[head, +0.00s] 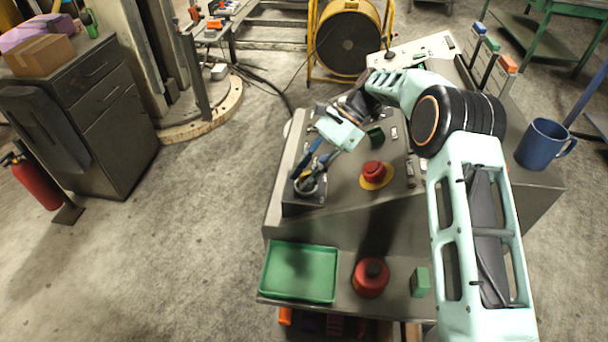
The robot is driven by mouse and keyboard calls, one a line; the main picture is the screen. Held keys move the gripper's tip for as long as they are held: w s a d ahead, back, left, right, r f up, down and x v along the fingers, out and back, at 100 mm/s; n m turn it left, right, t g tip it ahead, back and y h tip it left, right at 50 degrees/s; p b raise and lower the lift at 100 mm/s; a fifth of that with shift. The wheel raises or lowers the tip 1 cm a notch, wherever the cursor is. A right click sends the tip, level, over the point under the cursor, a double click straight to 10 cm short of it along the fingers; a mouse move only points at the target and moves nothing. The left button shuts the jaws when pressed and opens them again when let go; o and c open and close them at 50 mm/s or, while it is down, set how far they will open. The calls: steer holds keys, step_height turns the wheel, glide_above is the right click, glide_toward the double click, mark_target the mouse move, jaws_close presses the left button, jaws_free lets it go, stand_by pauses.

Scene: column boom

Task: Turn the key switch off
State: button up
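The grey control console (335,190) stands in the middle of the head view with its sloped top towards me. A red mushroom button (374,169) on a yellow disc sits on it. A dark green control (376,136) lies behind that button, and small dark switches (410,170) with pale labels are to its right. I cannot make out which control is the key switch; it may be hidden by my arm. My gripper (340,134) is over the console's left part, behind and left of the red button. Its fingers are not clear, and I see nothing held.
A green tray (300,272), a red round container (370,278) and a green box (420,282) lie on the front shelf. A blue mug (543,144) stands at right.

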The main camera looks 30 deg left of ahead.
steer(key=v, duration=1.2)
stand_by(0.3)
stand_by(0.5)
